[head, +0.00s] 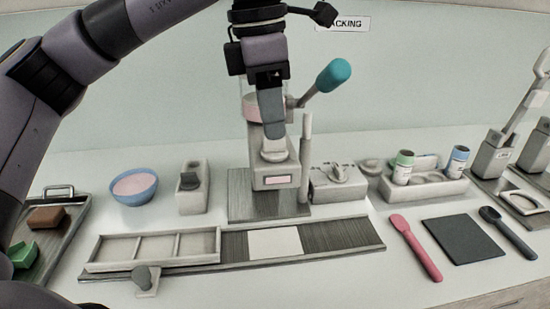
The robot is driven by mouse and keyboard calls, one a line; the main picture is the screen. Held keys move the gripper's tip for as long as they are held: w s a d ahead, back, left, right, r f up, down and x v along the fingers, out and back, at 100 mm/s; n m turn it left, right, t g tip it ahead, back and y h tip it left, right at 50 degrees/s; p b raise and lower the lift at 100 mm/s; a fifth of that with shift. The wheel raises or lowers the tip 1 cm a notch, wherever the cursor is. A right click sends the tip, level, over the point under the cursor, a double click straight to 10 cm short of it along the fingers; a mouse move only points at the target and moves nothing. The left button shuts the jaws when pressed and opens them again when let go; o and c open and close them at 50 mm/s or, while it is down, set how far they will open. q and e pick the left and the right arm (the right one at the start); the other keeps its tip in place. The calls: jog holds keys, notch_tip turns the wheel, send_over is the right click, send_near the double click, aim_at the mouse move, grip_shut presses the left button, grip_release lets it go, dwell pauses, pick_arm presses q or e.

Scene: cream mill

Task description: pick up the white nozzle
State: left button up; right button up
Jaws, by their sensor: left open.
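My left gripper (271,132) comes down from above and points at this piece. Its grey fingers overlap the top of the piece in the head view, and they show almost edge-on. The left gripper is open. I cannot tell whether the fingers touch the piece or stand around it. My right gripper is not in view.
A teal-handled lever (326,83) rises close right of my gripper, beside a pale upright post (306,150). A dark-topped block (191,190) and a blue bowl (134,187) stand left. A pale box (337,186) stands right. A long tray (153,248) lies in front.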

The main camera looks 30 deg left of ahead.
pick_arm(q)
jog(key=shift+w+d+f, duration=0.1)
jog(key=shift+w+f, duration=0.05)
jog(key=shift+f, duration=1.35)
grip_shut()
jog(key=shift+r, duration=0.2)
jog(key=shift+r, duration=0.6)
notch_tip(320, 180, up, 19)
jog(key=p, duration=0.5)
jog(key=shift+f, duration=0.2)
